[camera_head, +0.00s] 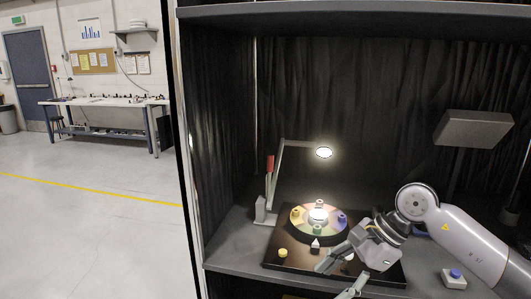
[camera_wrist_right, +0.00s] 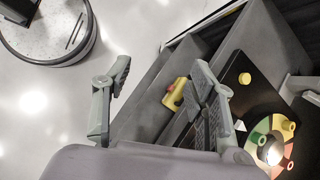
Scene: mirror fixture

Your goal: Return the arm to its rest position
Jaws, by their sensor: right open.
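My right arm reaches in from the right in the head view. Its gripper (camera_head: 338,279) is over the front edge of a black board (camera_head: 283,262), with its fingers apart. The right wrist view also shows the gripper (camera_wrist_right: 163,85) open, with nothing between its fingertips. The board carries a round disc with coloured sectors (camera_head: 300,226), which also shows in the wrist view (camera_wrist_right: 257,136). A glowing white dome (camera_head: 318,215) is at its centre. My arm and gripper hide the board's right part. My left gripper is in neither view.
A lamp (camera_head: 323,152) on a bent arm stands behind the disc. A yellow knob (camera_head: 283,253) and a white pointed piece (camera_head: 315,244) are on the board. A grey box with a blue button (camera_head: 454,277) is at right.

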